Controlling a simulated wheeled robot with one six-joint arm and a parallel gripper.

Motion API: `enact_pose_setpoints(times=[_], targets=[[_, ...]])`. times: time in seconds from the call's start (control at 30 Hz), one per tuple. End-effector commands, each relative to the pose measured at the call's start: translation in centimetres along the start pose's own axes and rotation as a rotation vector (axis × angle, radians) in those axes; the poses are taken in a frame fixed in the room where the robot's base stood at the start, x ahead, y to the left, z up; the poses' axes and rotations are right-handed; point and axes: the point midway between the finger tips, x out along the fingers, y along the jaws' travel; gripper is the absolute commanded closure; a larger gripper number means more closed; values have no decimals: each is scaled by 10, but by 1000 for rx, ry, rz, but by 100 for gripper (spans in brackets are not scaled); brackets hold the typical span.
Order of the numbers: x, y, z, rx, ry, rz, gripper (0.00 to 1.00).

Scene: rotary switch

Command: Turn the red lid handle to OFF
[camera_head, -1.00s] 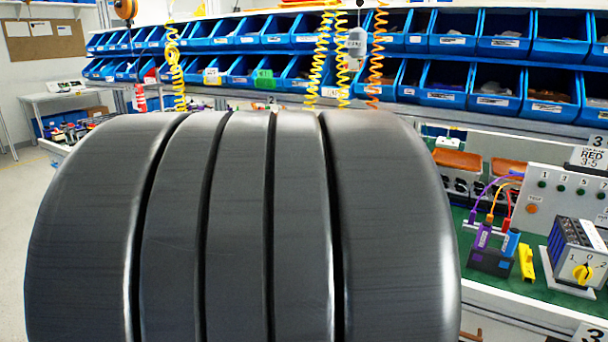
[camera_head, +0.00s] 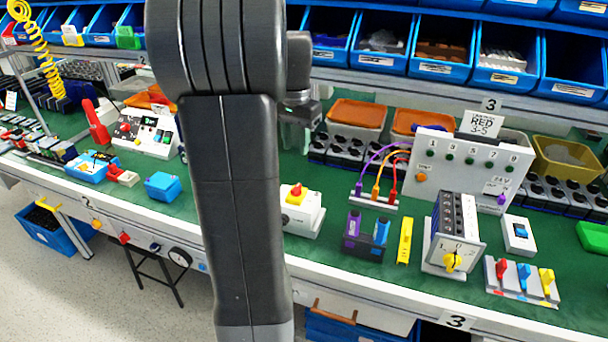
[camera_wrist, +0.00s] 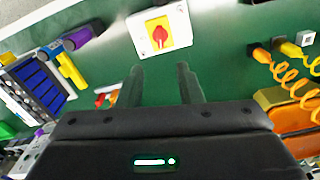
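A white box with a yellow plate and a red handle (camera_head: 296,194) stands on the green bench top, just right of my arm's dark link. In the wrist view the red handle (camera_wrist: 159,36) is at the top centre, pointing roughly up and down in the picture. Its OFF marking is too small to read. My gripper (camera_wrist: 160,70) is open, with its two dark fingers apart and nothing between them. The fingertips point toward the box and appear apart from it. In the head view my arm hides the fingers.
A grey switch box with a yellow knob (camera_head: 451,261) stands to the right, beside red, blue and yellow levers (camera_head: 523,277). Purple and blue cylinders (camera_head: 366,236) and a yellow block (camera_head: 405,240) lie between. A white panel (camera_head: 462,166) stands behind. Blue bins line the shelf above.

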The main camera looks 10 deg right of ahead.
Motion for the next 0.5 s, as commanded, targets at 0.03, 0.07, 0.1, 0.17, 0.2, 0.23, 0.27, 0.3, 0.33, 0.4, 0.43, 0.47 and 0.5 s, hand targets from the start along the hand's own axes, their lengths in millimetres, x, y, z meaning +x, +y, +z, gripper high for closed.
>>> enact_pose_setpoints(times=[0.03, 0.07, 0.1, 0.17, 0.2, 0.23, 0.27, 0.3, 0.33, 0.4, 0.43, 0.47, 0.5], targets=[[10, 0, 1, -1, -3, 2, 67], [15, 0, 1, -1, -3, 2, 67], [23, 1, 1, -1, -3, 2, 67], [36, 0, 1, -1, -4, 3, 67], [45, 1, 1, -1, -5, 3, 67], [51, 1, 1, -1, -4, 2, 67], [58, 1, 1, -1, -4, 3, 67], [67, 0, 1, -2, -4, 3, 67], [73, 0, 1, -2, -4, 3, 67], [87, 0, 1, -2, -3, 2, 67], [92, 0, 1, -2, -3, 2, 67], [97, 0, 1, -2, -3, 2, 67], [104, 1, 1, -2, -3, 2, 67]])
